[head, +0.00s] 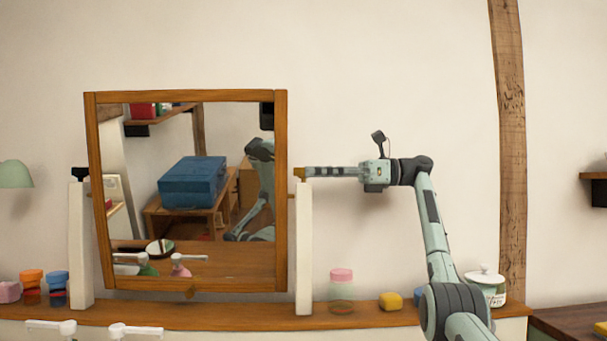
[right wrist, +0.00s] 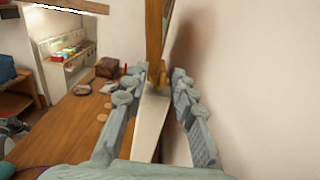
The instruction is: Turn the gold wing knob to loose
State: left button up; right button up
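The gold wing knob (head: 299,173) is at the top of the white right-hand post, beside the wooden mirror frame. It also shows in the right wrist view (right wrist: 158,74), at the top of the post. My right gripper (head: 314,172) reaches in level from the right, with its fingertips at the knob. In the right wrist view my right gripper (right wrist: 156,76) is open, one finger on each side of the knob. I cannot tell whether either fingertip touches it. The knob's far side is hidden. My left gripper is not in view.
The tilting mirror (head: 282,220) stands between two white posts (head: 304,250) on a wooden shelf (head: 365,313). A pink-lidded jar (head: 341,290), a yellow block (head: 390,301) and a white lidded pot (head: 485,287) stand right of it. White pump tops (head: 135,331) rise in front.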

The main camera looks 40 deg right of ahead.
aim_at(303, 176)
jog(key=shift+x, duration=1.2)
jog(key=shift+w+a, duration=0.3)
jog(key=shift+w, duration=0.05)
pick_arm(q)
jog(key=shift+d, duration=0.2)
pick_arm(e)
jog(key=shift+c, duration=0.4)
grip_shut()
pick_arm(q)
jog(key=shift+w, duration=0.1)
pick_arm(e)
jog(key=shift+n+g+y+p, duration=0.5)
jog(key=shift+n+g+y, duration=0.25)
jog(key=shift+g, duration=0.25)
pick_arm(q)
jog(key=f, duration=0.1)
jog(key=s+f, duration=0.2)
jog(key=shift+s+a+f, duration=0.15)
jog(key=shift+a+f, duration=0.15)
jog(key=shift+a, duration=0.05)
